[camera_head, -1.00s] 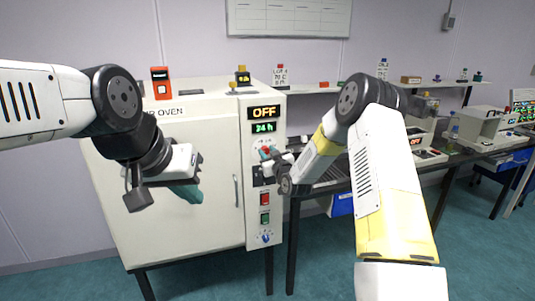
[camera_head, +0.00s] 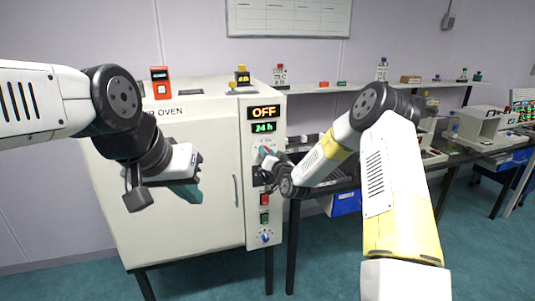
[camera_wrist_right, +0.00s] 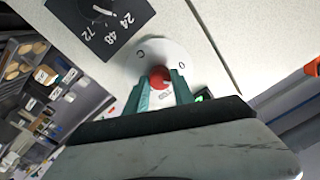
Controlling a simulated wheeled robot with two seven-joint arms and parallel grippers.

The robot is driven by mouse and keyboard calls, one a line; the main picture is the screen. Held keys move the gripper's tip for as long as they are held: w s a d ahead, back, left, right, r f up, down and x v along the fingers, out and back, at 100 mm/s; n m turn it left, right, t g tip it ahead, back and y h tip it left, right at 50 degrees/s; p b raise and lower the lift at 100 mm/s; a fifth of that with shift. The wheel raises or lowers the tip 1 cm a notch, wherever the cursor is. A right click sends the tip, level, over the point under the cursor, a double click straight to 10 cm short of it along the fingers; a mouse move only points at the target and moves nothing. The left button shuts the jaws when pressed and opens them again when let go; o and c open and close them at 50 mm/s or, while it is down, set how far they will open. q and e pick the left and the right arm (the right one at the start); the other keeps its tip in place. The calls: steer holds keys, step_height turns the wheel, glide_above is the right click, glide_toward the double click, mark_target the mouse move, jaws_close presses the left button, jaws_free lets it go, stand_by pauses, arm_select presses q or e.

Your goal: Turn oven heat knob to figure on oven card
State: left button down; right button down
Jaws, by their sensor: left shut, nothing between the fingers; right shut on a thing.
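The white oven (camera_head: 180,225) stands at the left with a control panel on its right side. Its upper display (camera_head: 264,112) reads OFF and a green display (camera_head: 264,128) below reads 24 h. My right gripper (camera_head: 264,156) is at the panel just below the displays. In the right wrist view its teal fingers (camera_wrist_right: 161,88) are shut on a red knob (camera_wrist_right: 159,74) on a round pale dial (camera_wrist_right: 175,52). My left gripper (camera_head: 187,190) is shut and empty in front of the oven door. A white card (camera_head: 280,75) stands on the oven's top right; its print is too small to read surely.
A black dial plate (camera_wrist_right: 100,22) marked 24, 48, 72 lies beside the red knob. Lower on the panel are a red switch (camera_head: 265,199), a green switch (camera_head: 265,218) and a blue knob (camera_head: 265,237). A bench (camera_head: 470,150) with equipment stands to the right.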

steer(key=shift+m, duration=1.2)
steer(key=c, duration=1.1)
jaws_free()
steer(key=v, duration=0.7)
steer(key=shift+s+d, duration=0.1)
steer(key=shift+s, duration=0.3)
